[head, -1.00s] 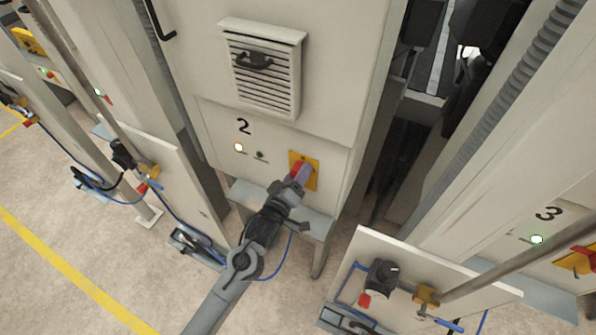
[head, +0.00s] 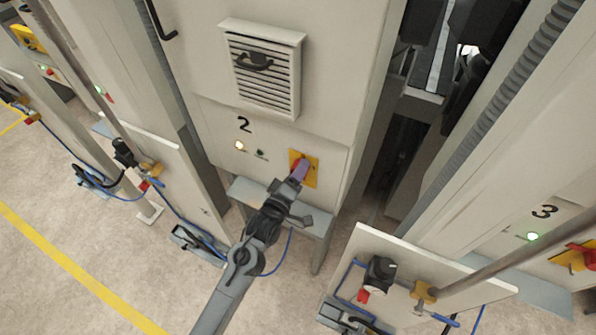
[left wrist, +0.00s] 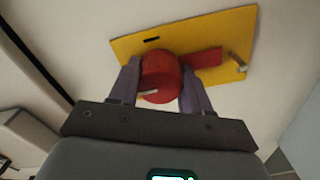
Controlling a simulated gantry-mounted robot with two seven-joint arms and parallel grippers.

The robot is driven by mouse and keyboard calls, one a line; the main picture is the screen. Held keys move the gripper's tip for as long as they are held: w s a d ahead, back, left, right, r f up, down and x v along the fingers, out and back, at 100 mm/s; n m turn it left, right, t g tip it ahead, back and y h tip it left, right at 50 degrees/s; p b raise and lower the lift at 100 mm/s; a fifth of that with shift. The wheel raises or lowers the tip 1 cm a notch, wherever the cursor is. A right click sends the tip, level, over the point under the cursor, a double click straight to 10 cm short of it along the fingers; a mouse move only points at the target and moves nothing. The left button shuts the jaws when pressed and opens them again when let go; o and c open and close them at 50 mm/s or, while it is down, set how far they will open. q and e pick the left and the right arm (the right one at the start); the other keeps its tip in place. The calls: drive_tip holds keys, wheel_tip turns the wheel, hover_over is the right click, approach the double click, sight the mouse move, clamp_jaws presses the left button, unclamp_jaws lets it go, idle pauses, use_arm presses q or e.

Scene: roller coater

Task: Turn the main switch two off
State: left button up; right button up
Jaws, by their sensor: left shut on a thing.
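The main switch two is a red rotary knob (left wrist: 162,76) on a yellow plate (left wrist: 232,28), with a red handle bar pointing right in the left wrist view. In the head view the yellow plate (head: 312,179) sits on the cabinet panel marked 2, and the knob is mostly hidden by my fingers. My left gripper (head: 300,170) is shut on the knob. In the left wrist view its two purple-grey fingers (left wrist: 160,84) stand on either side of the knob. My right gripper is not in view.
Panel 2 carries a lit warm lamp (head: 240,145) and a dark greenish lamp (head: 260,153). A grey shelf (head: 250,192) sticks out below the panel. A vented grille (head: 262,75) is above. A white board (head: 440,270) with valves stands at the lower right.

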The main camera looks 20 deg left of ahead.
use_arm(q)
drive_tip(key=o, duration=1.1)
drive_tip(key=shift+c, duration=0.2)
drive_tip(key=shift+s, duration=0.1)
drive_tip(key=s+a+b, duration=0.1)
drive_tip(key=s, duration=0.9)
drive_tip(key=shift+s+b, duration=0.3)
drive_tip(key=shift+b, duration=0.05)
drive_tip(key=shift+f, duration=0.1)
drive_tip(key=s+a+f+m+g, duration=0.1)
drive_tip(key=s+f+m+g, duration=0.2)
drive_tip(key=s+m+g, duration=0.35)
drive_tip(key=s+a+f+m+g+y, duration=0.1)
drive_tip(key=s+f+m+g, duration=0.25)
drive_tip(key=s, duration=0.55)
drive_tip(key=s+a+f+m+g, duration=0.1)
drive_tip(key=s+f+m+g, duration=0.35)
drive_tip(key=s, duration=0.35)
wheel_tip(320, 180, up, 13)
drive_tip(key=p, duration=1.2)
drive_tip(key=shift+w+r, duration=0.15)
drive_tip(key=shift+r, duration=0.05)
